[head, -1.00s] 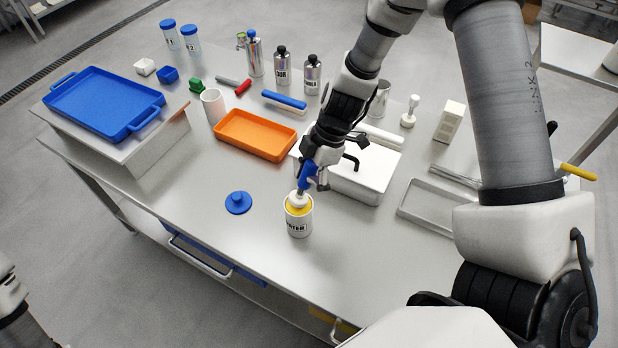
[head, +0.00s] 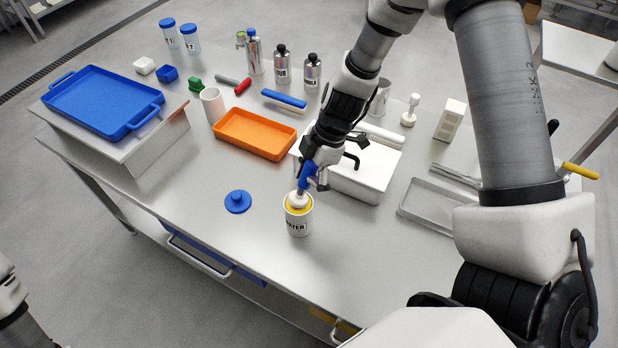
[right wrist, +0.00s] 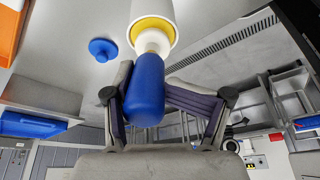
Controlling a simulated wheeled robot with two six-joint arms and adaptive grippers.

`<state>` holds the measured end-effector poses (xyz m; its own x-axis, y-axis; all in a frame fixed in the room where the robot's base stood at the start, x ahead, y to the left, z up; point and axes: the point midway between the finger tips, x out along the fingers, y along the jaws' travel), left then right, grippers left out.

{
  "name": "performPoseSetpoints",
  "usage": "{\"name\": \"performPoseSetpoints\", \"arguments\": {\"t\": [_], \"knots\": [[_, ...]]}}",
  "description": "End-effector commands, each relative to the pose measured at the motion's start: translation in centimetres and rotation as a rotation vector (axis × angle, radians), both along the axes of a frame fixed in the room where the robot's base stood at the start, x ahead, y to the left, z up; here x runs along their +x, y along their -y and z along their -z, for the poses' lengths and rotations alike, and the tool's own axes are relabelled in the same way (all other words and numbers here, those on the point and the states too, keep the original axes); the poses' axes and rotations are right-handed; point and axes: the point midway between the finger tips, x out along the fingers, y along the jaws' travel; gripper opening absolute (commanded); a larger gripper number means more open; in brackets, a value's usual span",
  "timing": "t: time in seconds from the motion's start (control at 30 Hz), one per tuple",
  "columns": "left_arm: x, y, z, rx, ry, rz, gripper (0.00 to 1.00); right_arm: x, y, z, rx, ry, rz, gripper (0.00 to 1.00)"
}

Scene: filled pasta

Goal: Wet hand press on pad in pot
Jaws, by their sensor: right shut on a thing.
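The hand press has a blue handle (head: 307,170) and a pale round head (head: 298,200). My right gripper (head: 312,176) is shut on the blue handle above the pot. The white pot (head: 299,228), with dark lettering, stands upright near the table's front edge. A yellow pad (head: 290,208) shows inside its rim. The press head is at the pad in the pot's mouth; its underside is hidden. The right wrist view shows the blue handle (right wrist: 147,90) between the fingers, with the yellow pad (right wrist: 151,23) around the pale head. My left gripper is not in view.
A blue lid (head: 238,202) lies left of the pot. An orange tray (head: 255,135) and a white box (head: 365,175) stand behind. A blue tray (head: 105,101) sits on a raised stand at left. The table is clear around the pot's front.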

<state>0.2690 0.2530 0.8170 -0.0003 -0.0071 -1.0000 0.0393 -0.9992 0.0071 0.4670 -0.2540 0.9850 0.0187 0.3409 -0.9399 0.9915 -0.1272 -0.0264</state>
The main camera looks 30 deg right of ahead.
Motion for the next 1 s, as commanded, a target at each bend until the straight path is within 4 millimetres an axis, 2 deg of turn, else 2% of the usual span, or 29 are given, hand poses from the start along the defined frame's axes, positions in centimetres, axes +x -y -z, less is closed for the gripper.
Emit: {"name": "performPoseSetpoints", "arguments": {"t": [1.0], "knots": [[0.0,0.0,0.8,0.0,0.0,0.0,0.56,-0.06,-0.01,0.21,0.0,-0.002,-0.001,0.2]]}}
